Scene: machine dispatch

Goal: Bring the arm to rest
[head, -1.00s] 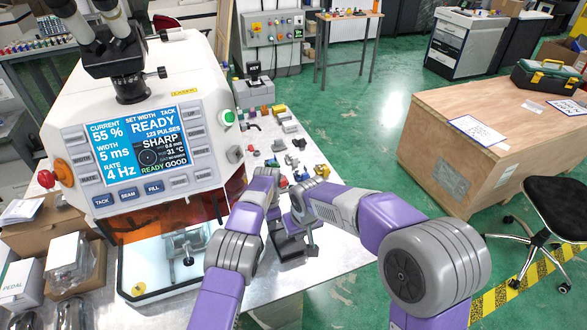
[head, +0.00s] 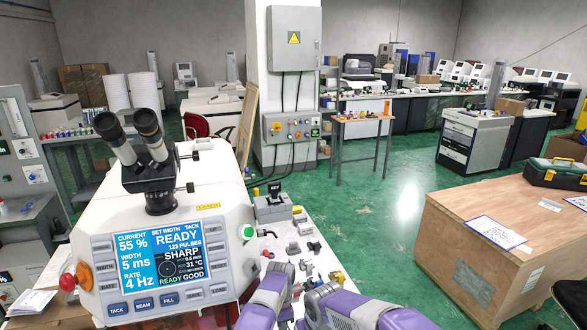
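My two purple-and-grey arms show only at the bottom edge of the head view. The left arm's wrist (head: 268,296) is bent over the front of the bench. The right arm's wrist (head: 322,300) is close beside it on the right. The fingers of both grippers are out of the picture or hidden behind the wrists, so nothing held can be seen.
A white welding machine (head: 215,235) with a lit screen and binocular eyepieces stands close at the left. Small coloured parts (head: 312,262) lie on the bench behind my wrists. A wooden crate (head: 470,262) stands at right, with green floor (head: 385,225) between.

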